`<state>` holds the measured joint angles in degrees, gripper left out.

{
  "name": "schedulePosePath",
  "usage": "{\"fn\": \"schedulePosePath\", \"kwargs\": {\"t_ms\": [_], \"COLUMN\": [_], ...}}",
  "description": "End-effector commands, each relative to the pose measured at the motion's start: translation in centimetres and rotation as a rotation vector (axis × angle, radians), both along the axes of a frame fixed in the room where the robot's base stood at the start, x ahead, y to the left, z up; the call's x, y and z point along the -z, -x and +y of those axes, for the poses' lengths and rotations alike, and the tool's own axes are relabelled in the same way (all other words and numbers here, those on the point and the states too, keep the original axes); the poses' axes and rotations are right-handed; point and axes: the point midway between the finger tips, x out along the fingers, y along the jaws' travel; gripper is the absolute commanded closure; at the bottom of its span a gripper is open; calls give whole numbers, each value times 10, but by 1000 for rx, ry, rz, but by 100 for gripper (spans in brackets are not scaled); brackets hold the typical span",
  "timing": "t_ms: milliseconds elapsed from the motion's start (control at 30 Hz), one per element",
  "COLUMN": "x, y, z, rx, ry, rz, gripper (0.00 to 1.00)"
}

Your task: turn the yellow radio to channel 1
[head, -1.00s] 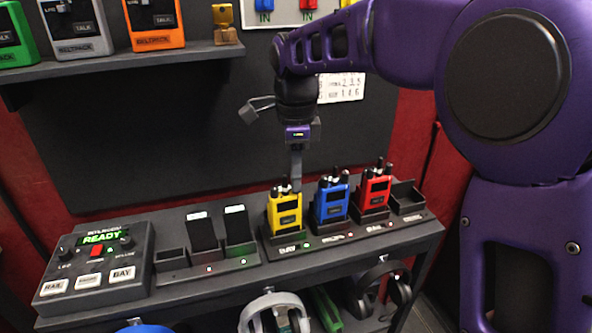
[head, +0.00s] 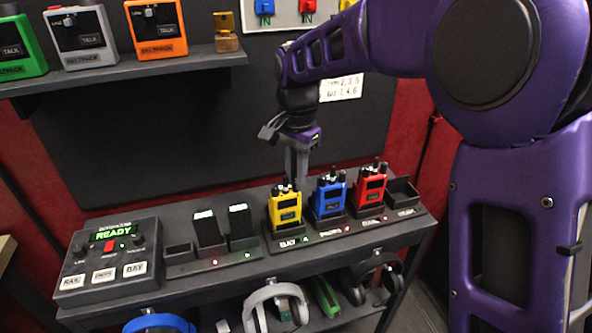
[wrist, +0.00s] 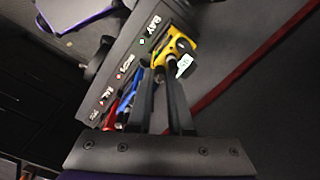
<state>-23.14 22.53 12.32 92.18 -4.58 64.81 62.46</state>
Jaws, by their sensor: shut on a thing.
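The yellow radio (head: 286,210) stands upright in its charger slot labelled BAY, at the left end of the radio row in the head view. It also shows in the wrist view (wrist: 180,45), where a small pale tag with green figures (wrist: 183,65), too blurred to read surely, sits by its top. My gripper (head: 297,178) comes down from above onto the radio's top. In the wrist view my gripper (wrist: 160,80) has its two fingers close on either side of a dark knob (wrist: 159,74) on the radio. The fingertips partly hide the knob.
The blue radio (head: 330,195) and red radio (head: 369,190) stand close to the right, their antennas near my fingers. A control box reading READY (head: 112,260) is at the left. A shelf (head: 150,70) with beltpacks hangs above left. Headsets hang below the table.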

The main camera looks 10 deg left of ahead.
Motion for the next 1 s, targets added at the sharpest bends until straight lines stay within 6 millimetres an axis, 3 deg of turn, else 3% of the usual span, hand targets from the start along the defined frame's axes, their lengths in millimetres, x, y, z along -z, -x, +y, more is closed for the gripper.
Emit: {"fn": "schedulePosePath", "kwargs": {"t_ms": [700, 733, 900, 1000], "x": [0, 0, 0, 0], "y": [0, 0, 0, 0], "z": [0, 0, 0, 0], "rx": [-78, -78, -78, -78], "ry": [0, 0, 0, 0], "rz": [0, 0, 0, 0], "gripper": [100, 80, 50, 50]}}
